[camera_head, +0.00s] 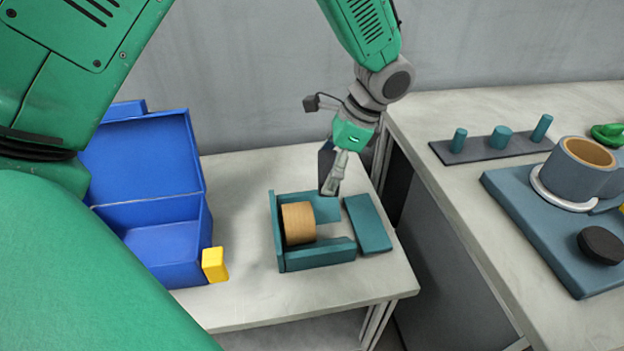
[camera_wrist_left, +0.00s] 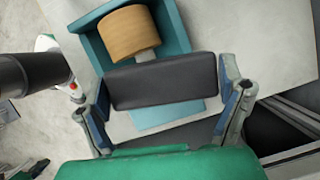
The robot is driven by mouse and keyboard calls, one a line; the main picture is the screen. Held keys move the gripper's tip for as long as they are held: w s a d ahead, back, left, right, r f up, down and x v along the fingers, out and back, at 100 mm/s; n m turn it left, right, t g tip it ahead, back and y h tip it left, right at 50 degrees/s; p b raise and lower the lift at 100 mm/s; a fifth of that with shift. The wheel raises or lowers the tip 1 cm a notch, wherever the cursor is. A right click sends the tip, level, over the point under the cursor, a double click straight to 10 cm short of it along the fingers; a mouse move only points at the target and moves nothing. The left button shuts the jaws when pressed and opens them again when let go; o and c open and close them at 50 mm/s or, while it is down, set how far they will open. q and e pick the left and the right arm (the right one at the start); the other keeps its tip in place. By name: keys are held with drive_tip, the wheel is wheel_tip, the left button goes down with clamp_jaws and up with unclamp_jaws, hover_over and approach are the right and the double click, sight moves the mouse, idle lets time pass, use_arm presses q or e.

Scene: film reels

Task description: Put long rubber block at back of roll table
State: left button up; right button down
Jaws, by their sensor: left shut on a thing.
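My left gripper (camera_head: 333,183) points down over the back right part of the teal roll table (camera_head: 279,258). It is shut on the long black rubber block (camera_wrist_left: 162,80), which lies across between both fingers in the left wrist view. In the head view the dark block (camera_head: 325,160) is partly hidden by the gripper. The roll table holds a tan roll (camera_head: 298,224) lying on its side near its left wall. Whether the block touches the table is hard to tell. My right gripper is not in view.
A separate teal plate (camera_head: 368,225) lies close right of the roll table. An open blue box (camera_head: 150,215) and a yellow block (camera_head: 214,265) are to the left. A gap separates the benches.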

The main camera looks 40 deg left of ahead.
use_arm(q)
drive_tip(key=w+a+f+m+t+b, duration=0.1)
drive_tip(key=w+a+m+t, duration=0.1)
drive_tip(key=w+a+m, duration=0.35)
drive_tip(key=w+a+f+m+t+b, duration=0.1)
drive_tip(key=w+a+m+t+b, duration=0.15)
drive_tip(key=a+m, duration=0.55)
drive_tip(key=n+b, duration=0.1)
drive_tip(key=n, duration=0.1)
hover_over(296, 168)
drive_tip(key=d, duration=0.1)
drive_tip(key=shift+g+y, duration=0.25)
drive_tip(key=shift+y, duration=0.05)
drive_tip(key=f, duration=0.6)
drive_tip(key=shift+s+d+f, duration=0.1)
drive_tip(key=shift+s+d, duration=0.05)
drive_tip(key=shift+s, duration=0.05)
wheel_tip(296, 168, down, 4)
drive_tip(key=shift+f+b, duration=0.15)
drive_tip(key=shift+b, duration=0.55)
drive_tip(key=o, duration=1)
drive_tip(key=shift+o, duration=0.2)
drive_tip(key=p+v, duration=0.3)
drive_tip(key=v, duration=0.9)
drive_tip(key=shift+s, duration=0.1)
